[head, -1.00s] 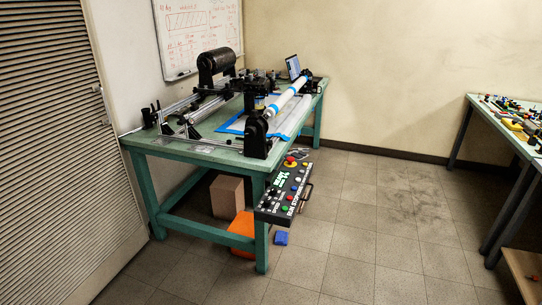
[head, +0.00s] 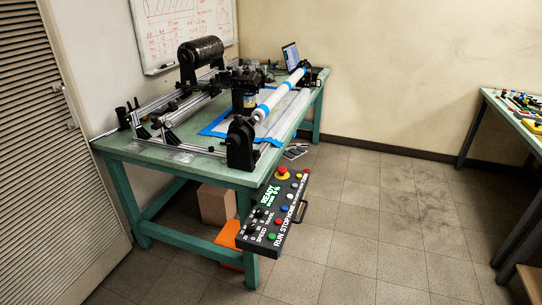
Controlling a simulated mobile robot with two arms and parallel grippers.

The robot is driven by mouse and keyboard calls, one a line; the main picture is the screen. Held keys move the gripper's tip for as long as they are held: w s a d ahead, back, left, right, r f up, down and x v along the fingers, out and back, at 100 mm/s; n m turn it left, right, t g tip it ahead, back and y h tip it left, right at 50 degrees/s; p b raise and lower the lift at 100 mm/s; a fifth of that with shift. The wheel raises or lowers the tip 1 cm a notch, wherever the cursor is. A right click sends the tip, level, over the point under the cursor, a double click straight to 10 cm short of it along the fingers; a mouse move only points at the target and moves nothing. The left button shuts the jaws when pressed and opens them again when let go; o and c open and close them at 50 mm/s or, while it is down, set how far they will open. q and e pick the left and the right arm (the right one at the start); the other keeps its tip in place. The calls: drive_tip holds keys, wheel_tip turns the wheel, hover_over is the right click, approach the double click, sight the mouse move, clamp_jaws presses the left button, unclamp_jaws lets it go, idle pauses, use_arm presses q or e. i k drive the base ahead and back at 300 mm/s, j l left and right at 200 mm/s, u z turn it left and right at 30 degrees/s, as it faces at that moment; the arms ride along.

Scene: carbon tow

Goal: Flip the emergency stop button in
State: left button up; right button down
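The emergency stop button is a red knob on a yellow base (head: 282,172). It sits at the far end of the black control panel (head: 258,232), which hangs off the front edge of the green table. The panel also has a lit READY display (head: 270,196), black knobs, and several coloured buttons, including a green one beside the word RUN (head: 272,237). Whether the red knob is pressed or raised is too small to tell. Neither of my grippers is in the head view.
The green table (head: 130,152) carries a winding machine with a white tube (head: 280,96) and a black roll (head: 201,55). A cardboard box (head: 215,204) and an orange thing (head: 230,246) are under it. A second table (head: 497,105) stands at right. The tiled floor (head: 380,210) between is clear.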

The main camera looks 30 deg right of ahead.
sight(282, 171)
drive_tip(key=i+l, duration=0.2)
drive_tip(key=l, duration=0.15)
drive_tip(key=i+l, duration=0.25)
drive_tip(key=i+l+u, duration=0.1)
drive_tip(key=l, duration=0.3)
drive_tip(key=i+l, duration=0.3)
drive_tip(key=i+l+u, duration=0.1)
drive_tip(key=i+l, duration=0.15)
drive_tip(key=l, duration=0.2)
drive_tip(key=i+l, duration=0.15)
drive_tip(key=l, duration=0.2)
